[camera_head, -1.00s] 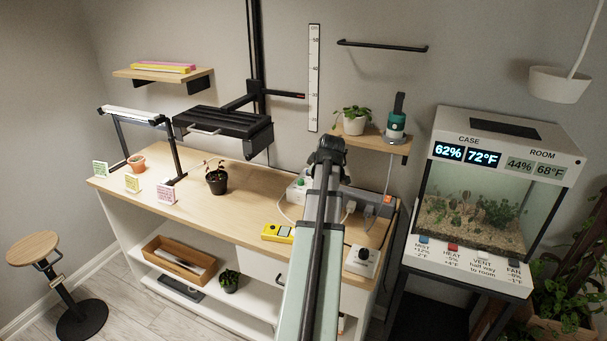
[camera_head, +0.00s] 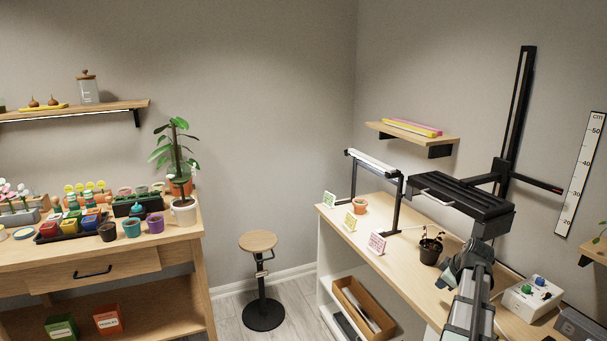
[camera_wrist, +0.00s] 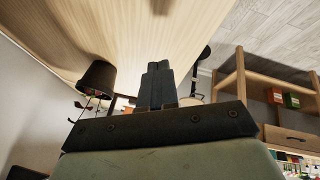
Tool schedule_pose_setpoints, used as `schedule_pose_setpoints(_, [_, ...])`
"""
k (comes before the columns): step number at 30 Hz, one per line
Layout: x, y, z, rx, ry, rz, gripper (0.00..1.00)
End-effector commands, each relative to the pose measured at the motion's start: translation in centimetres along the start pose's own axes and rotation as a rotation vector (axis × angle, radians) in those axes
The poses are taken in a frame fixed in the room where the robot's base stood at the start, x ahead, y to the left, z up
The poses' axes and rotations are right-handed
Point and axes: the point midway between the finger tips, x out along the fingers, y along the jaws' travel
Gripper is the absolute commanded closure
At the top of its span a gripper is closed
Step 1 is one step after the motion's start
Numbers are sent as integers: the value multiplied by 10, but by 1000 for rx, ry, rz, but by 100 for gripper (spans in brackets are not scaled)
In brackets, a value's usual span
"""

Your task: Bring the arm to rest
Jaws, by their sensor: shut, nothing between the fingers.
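My arm reaches over the wooden bench (camera_head: 333,218) at the right of the head view, with its end just in front of a seedling in a black pot (camera_head: 430,252). My gripper (camera_wrist: 157,72) shows in the wrist view, its two dark fingers together and nothing between them. In the head view the fingers are hidden behind the wrist. The black pot (camera_wrist: 97,78) shows upside down to the left of the fingers, apart from them.
A black raised platform (camera_head: 455,195) on a post and a lamp frame (camera_head: 397,200) stand near my arm. A white box with knobs (camera_head: 533,296) is to its right. A stool (camera_head: 258,242) stands between the bench and a potting table (camera_head: 90,288). Open floor surrounds the stool.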

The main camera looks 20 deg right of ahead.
Motion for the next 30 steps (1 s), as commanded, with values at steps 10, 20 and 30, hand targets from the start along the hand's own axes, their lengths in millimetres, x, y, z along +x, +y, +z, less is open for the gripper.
schedule_pose_setpoints(10, [96, -130, -83, -108, 8, -230, 100])
schedule_pose_setpoints(20, [175, -262, -76, 0, -132, -386, 100])
schedule_pose_setpoints(30, [225, -392, -37, 117, -329, -480, 100])
